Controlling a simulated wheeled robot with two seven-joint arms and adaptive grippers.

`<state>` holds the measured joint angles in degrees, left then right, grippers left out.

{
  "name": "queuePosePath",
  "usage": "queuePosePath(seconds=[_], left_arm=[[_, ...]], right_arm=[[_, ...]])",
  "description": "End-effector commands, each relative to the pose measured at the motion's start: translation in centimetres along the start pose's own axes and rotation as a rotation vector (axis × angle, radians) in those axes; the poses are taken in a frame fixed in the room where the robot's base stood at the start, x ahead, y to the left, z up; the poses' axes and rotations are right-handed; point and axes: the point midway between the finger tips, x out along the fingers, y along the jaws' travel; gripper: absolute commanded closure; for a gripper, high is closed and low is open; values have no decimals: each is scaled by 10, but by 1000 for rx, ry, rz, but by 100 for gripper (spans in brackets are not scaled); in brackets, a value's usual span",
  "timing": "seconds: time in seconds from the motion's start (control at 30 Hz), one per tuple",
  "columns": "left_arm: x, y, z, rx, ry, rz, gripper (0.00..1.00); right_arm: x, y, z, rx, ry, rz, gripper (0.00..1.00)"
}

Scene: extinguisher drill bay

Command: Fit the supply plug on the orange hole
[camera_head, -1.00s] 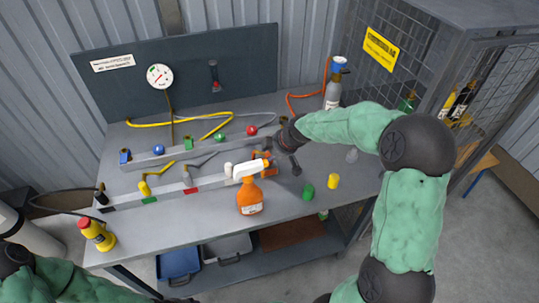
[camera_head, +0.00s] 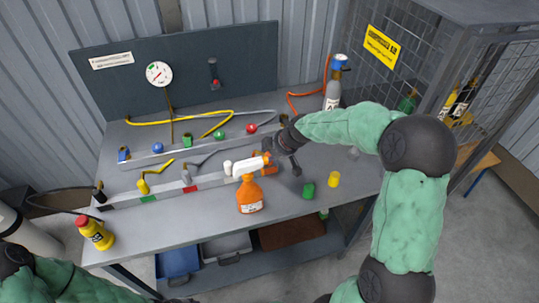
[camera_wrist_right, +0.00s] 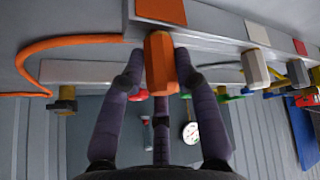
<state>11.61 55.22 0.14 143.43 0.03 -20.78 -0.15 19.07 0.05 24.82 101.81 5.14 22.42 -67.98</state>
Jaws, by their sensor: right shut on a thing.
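The orange supply plug (camera_wrist_right: 159,64) is a faceted block between the fingers of my right gripper (camera_wrist_right: 160,75), which is shut on it in the right wrist view. In the head view my right gripper (camera_head: 283,150) is at the right end of the front rail (camera_head: 125,204), behind the spray bottle. An orange patch (camera_wrist_right: 160,10) on the rail shows just beyond the plug in the wrist view. The orange hole itself is hidden, and I cannot tell whether the plug touches the rail. My left gripper is out of view.
An orange spray bottle (camera_head: 250,195) with a white head stands close in front of my right gripper. A green piece (camera_head: 308,190) and a yellow piece (camera_head: 333,180) stand to the right. A grey cylinder (camera_head: 333,92) stands behind. The wire cage (camera_head: 465,60) is at the right.

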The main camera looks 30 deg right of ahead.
Motion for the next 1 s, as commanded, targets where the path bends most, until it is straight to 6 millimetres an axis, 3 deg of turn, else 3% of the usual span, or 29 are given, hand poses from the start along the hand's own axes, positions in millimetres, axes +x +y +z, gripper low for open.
queuePosePath(seconds=[0.33,0.37,0.43,0.47,0.83,1.0], left_arm=[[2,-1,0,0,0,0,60],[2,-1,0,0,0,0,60],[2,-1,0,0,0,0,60],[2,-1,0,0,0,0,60],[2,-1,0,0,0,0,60],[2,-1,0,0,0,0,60]], right_arm=[[2,0,1,0,1,1,100],[2,0,1,0,0,1,66],[2,0,1,0,0,1,46],[2,0,1,0,0,1,41],[0,0,1,0,0,1,41],[-20,1,0,0,2,4,41]])
